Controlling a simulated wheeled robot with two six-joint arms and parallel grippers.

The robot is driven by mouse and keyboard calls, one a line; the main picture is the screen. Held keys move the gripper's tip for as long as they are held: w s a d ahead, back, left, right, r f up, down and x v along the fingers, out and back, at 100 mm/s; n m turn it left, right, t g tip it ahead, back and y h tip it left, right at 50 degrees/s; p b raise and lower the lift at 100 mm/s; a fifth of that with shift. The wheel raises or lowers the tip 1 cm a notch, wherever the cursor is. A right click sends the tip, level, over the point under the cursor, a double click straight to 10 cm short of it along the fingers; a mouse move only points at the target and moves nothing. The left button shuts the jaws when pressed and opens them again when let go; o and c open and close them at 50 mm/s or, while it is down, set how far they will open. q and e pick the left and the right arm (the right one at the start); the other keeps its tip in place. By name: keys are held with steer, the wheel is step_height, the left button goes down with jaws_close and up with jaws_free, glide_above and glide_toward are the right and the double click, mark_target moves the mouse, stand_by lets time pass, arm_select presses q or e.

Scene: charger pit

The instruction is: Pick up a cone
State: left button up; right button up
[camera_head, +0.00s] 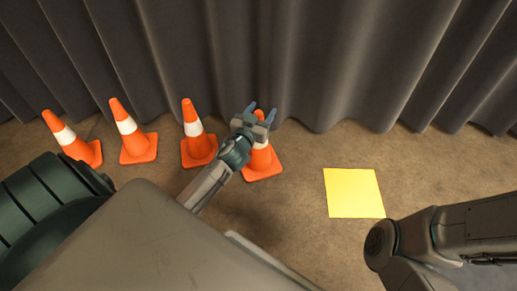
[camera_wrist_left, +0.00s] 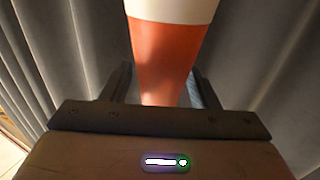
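The rightmost orange cone with a white band (camera_head: 262,168) stands upright on the floor. My left gripper (camera_head: 261,110) is over its top, and the wrist and gripper hide much of its upper part. In the left wrist view the cone's orange upper section (camera_wrist_left: 163,60) lies between the two fingers (camera_wrist_left: 161,88), with a finger on each side. The fingers are apart and do not look closed on it. Three more orange and white cones stand to the left: one (camera_head: 197,150), another (camera_head: 137,147) and the leftmost (camera_head: 75,146). My right gripper is out of the picture.
A yellow square (camera_head: 354,194) lies flat on the brown floor to the right of the cones. A dark pleated curtain (camera_head: 330,60) hangs right behind the row. The floor between the rightmost cone and the yellow square is clear. My right arm enters at the lower right.

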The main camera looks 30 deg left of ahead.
arm_select(q)
jaws_close()
steer(key=shift+r, duration=0.2)
